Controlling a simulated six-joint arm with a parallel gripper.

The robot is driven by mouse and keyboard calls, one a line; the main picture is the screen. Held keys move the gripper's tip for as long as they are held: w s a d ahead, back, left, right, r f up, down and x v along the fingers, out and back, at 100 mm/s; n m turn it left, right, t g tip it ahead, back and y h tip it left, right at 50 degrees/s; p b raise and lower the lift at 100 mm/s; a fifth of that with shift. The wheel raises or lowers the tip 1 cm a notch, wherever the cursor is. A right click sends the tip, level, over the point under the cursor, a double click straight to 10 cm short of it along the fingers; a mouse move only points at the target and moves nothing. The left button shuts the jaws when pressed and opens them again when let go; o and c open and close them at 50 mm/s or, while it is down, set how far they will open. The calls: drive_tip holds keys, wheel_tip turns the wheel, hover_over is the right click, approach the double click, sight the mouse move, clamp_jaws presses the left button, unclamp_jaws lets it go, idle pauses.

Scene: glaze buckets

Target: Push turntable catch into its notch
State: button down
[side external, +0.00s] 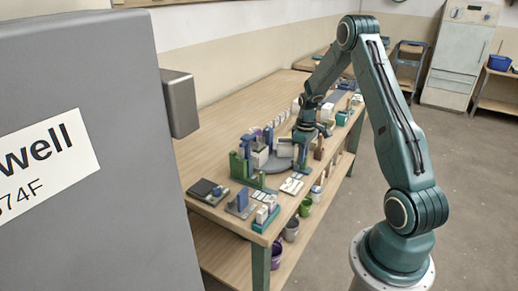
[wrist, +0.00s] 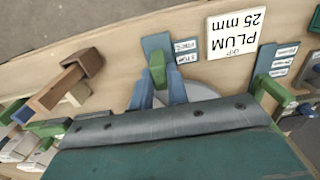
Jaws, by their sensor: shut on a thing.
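In the wrist view, a green catch (wrist: 157,70) sits on an upright-looking blue plate (wrist: 154,42). My gripper (wrist: 159,80) has two blue fingers shut on the green catch, one on each side. Small white labels (wrist: 186,45) are beside the plate, upside down and hard to read. Part of the pale grey turntable (wrist: 203,92) shows behind the fingers; my gripper body hides the rest. In the side external view, the grey turntable disc (side external: 277,164) is on the bench below my gripper (side external: 302,142). The catch and the notch cannot be made out there.
A brown block-ended piece (wrist: 84,62) is at left. Green and blue fixtures (side external: 244,170) crowd the bench (side external: 217,142) around the turntable. Buckets (side external: 291,230) are below the bench edge.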

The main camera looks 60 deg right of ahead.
drive_tip(key=shift+w, duration=0.85)
drive_tip(key=c, duration=1.5)
unclamp_jaws()
drive_tip(key=shift+o, duration=0.2)
drive_tip(key=shift+r, duration=0.1)
drive_tip(key=shift+r, duration=3.4)
drive_tip(key=shift+r, duration=0.1)
